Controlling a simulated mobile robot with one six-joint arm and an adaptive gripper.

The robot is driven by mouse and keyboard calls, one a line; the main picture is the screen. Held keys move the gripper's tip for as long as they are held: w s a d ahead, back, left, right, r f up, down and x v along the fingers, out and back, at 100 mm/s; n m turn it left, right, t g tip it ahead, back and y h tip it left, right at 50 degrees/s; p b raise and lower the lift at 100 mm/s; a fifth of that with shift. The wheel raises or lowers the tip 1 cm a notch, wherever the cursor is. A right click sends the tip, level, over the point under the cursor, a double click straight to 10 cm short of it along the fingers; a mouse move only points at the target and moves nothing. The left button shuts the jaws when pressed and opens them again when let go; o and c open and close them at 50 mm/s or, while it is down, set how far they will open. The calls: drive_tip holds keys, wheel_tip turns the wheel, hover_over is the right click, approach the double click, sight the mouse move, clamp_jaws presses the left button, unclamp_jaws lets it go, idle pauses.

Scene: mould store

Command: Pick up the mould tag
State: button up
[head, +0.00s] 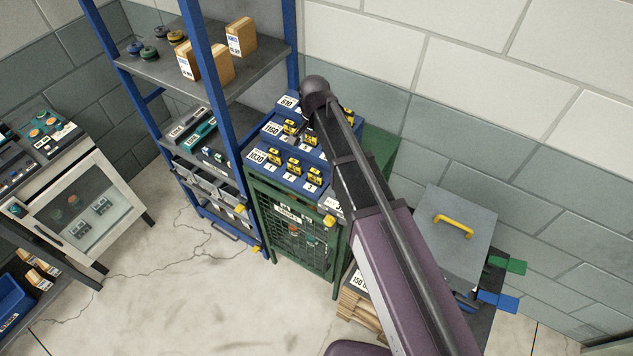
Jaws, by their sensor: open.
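Several small yellow-and-black pieces (293,165) stand in rows on a stepped blue rack (262,179), with white numbered labels along its steps. They look like tags, but I cannot tell which one is the mould tag. My arm hides the right end of the rack.
The rack stands on a green mesh-fronted cabinet (292,239). A blue-framed shelf (205,81) with boxes rises close on its left. A grey lidded box with a yellow handle (453,225) is at right. A glass-fronted cabinet (92,205) stands at left; the floor between is clear.

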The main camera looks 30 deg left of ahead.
sight(315, 171)
drive_tip(key=shift+f+b, duration=3.4)
drive_tip(key=shift+f, duration=0.3)
drive_tip(key=shift+s+d+f+b, duration=0.1)
drive_tip(key=shift+s+f+b, duration=0.05)
drive_tip(key=shift+f+b, duration=1.15)
drive_tip(key=shift+s+d+f+b, duration=0.1)
drive_tip(key=shift+f+b, duration=1.2)
drive_tip(key=c, duration=1)
